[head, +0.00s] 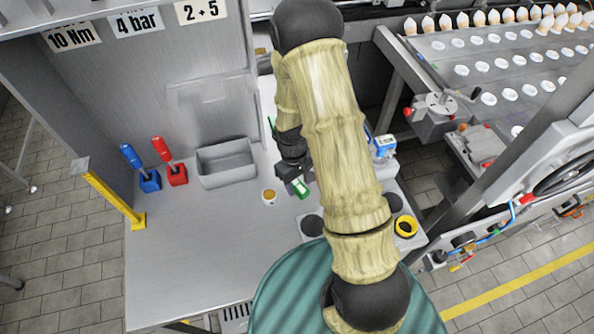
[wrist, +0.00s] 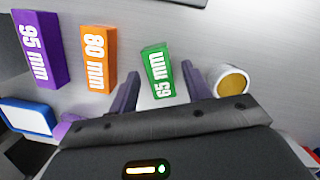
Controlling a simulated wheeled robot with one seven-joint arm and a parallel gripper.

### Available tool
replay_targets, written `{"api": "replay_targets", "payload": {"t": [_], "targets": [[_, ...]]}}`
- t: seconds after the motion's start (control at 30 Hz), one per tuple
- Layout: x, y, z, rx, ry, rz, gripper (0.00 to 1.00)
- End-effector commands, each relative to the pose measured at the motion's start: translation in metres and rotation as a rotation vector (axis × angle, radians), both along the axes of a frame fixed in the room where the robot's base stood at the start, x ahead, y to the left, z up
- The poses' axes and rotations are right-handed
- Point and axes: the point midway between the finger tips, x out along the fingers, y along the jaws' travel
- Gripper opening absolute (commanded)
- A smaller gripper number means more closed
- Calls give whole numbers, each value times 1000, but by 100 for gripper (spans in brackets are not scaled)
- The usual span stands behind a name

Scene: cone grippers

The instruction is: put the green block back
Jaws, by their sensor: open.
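The green block (wrist: 158,72), marked 65 mm, lies on the metal surface, slightly turned. In the head view the green block (head: 301,188) shows just below my gripper (head: 293,177). In the wrist view my gripper (wrist: 160,75) is open, with one finger on each side of the block's near part and gaps visible at both sides. An orange block (wrist: 97,58) marked 80 mm and a purple block (wrist: 41,50) marked 95 mm lie to its left. My arm hides part of the table in the head view.
A small white cup with a tan top (wrist: 229,82) stands close to the right finger. A grey bin (head: 226,163), a red lever (head: 172,165) and a blue lever (head: 145,172) stand to the left. The front left of the table is clear.

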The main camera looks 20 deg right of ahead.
Motion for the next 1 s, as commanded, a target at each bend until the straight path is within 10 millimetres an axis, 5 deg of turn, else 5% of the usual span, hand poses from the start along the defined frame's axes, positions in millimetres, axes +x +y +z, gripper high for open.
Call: {"api": "replay_targets", "payload": {"t": [0.73,1.0], "targets": [[16,6,105,0,-5,-1,48],[17,6,119,-1,1,-2,48]]}}
